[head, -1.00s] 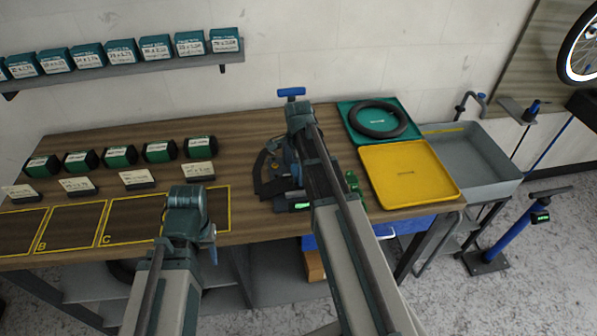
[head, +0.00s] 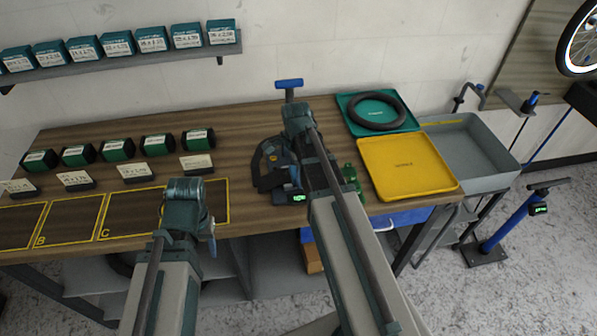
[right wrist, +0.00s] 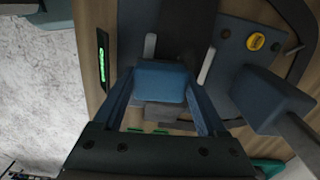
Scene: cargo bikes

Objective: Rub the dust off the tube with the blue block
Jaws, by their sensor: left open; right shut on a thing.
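A black ring-shaped tube (head: 377,112) lies on the green tray (head: 346,103) at the back right of the bench in the head view. Dust on it is too small to make out. My right gripper (right wrist: 160,92) is shut on the blue block (right wrist: 161,78), which sits between its fingers in the right wrist view. A dark strip (right wrist: 188,22) lies just beyond the block; I cannot tell whether they touch. In the head view my right arm hides the block. My left gripper (head: 208,228) is open over the bench's front edge, its fingers mostly hidden.
A dark bench device (head: 268,165) with a blue T-handle (head: 289,84) stands beside my right arm. A yellow tray (head: 407,167) and a grey basin (head: 470,150) are to the right. Several green-and-black rolls (head: 117,149) with cards line the left. Yellow-outlined bays (head: 70,220) are empty.

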